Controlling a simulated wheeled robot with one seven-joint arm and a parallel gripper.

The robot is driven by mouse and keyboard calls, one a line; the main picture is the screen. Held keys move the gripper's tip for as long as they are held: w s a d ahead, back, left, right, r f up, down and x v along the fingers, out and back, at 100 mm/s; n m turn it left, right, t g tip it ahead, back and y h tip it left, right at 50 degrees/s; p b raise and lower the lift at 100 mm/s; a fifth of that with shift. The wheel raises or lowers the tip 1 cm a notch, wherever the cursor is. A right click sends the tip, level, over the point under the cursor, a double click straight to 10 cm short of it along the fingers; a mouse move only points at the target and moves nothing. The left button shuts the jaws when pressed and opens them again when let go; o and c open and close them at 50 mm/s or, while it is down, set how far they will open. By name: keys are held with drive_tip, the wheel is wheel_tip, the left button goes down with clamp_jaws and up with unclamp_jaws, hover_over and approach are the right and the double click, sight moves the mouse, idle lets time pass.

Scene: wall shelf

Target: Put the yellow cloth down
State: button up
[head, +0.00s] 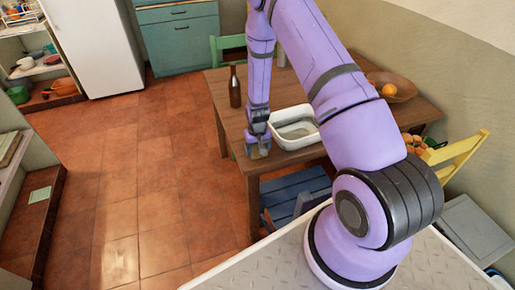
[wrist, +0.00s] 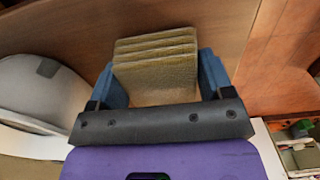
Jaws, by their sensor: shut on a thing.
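The yellow cloth (wrist: 155,62) is a folded, layered, dull yellow-brown pad in the wrist view. My gripper (wrist: 160,78) is shut on it, with one blue finger at each side. In the head view my gripper (head: 258,143) points down at the table's near left edge, and a small part of the cloth (head: 259,153) shows below it. The wooden table (head: 222,84) lies beneath. I cannot tell whether the cloth touches the tabletop.
A white basin (head: 308,142) stands on the table just right of my gripper. A brown bottle (head: 235,88) stands behind it, and a bowl (head: 404,88) with oranges is at the far right. A blue chair (head: 296,188) is under the near edge. Open floor lies left.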

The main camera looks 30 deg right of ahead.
drive_tip(key=o, duration=0.8)
drive_tip(key=shift+f, duration=0.1)
drive_tip(key=s+a+r+n+t, duration=0.15)
drive_tip(key=s+r, duration=0.25)
drive_tip(key=r, duration=1.6)
drive_tip(key=s+a+r+m+t, duration=0.1)
drive_tip(key=s+a+r, duration=0.2)
drive_tip(key=r, duration=1.7)
drive_tip(key=shift+s+a+r+n+t, duration=0.3)
drive_tip(key=shift+s+a+r+t, duration=0.2)
drive_tip(key=shift+s+r, duration=2.55)
drive_tip(key=shift+s+a+r+n+t, duration=0.5)
drive_tip(key=shift+s+r, duration=1.05)
drive_tip(key=shift+s, duration=3.05)
drive_tip(key=shift+s+a+r+n+t, duration=0.1)
drive_tip(key=shift+s+a+r+t, duration=0.45)
drive_tip(key=shift+s+r, duration=2.5)
